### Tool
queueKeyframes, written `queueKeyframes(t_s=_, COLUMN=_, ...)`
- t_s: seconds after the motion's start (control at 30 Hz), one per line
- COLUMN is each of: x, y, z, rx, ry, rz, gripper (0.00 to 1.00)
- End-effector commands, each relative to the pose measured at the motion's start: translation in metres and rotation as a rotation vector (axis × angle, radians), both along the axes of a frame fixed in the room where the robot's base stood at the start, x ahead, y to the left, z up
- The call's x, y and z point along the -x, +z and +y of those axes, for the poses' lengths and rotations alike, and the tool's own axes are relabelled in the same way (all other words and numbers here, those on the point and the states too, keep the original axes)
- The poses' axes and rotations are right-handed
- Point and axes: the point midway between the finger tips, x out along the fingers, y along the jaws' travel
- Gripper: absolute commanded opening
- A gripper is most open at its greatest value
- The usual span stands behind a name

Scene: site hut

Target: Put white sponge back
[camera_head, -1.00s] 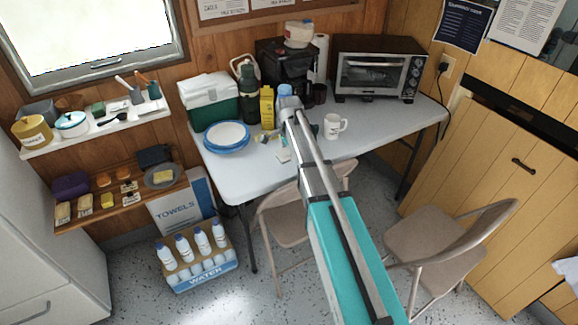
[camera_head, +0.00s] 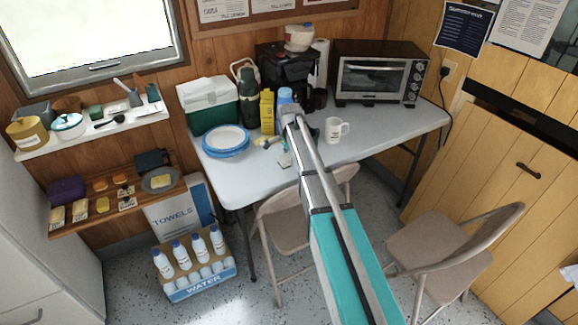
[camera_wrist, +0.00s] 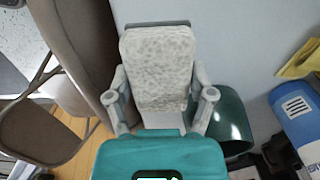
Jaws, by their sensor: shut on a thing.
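The white sponge (camera_wrist: 158,62) is a pale, rough-textured block in the middle of the wrist view. My gripper (camera_wrist: 160,88) is shut on it, with a grey finger on either side. A dark grey edge shows behind its far end. In the head view my arm reaches over the table (camera_head: 220,175), and my own links hide the gripper and the sponge. A small pale item (camera_head: 285,160) lies on the table left of my arm; I cannot tell what it is.
A dark green rounded vessel (camera_wrist: 232,118) and a blue item (camera_wrist: 298,112) are right of the sponge. A white mug (camera_head: 334,131), plates (camera_head: 226,140) and a toaster oven (camera_head: 378,72) stand on the table. Folding chairs (camera_head: 455,240) stand in front. Wall shelves (camera_head: 95,135) at left hold small goods.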

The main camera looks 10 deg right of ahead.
Motion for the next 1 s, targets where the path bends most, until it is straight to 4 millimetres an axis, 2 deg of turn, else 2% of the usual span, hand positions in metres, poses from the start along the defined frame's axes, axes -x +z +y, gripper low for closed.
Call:
queueKeyframes(t_s=0.1, x=-0.007, y=-0.011, z=-0.002, rx=0.0, ry=0.0, rz=0.0, gripper=0.32)
queueKeyframes(t_s=0.4, x=-0.005, y=-0.034, z=-0.002, rx=0.0, ry=0.0, rz=0.0, gripper=0.32)
queueKeyframes(t_s=1.0, x=-0.005, y=-0.04, z=-0.002, rx=0.0, ry=-0.001, rz=0.0, gripper=0.32)
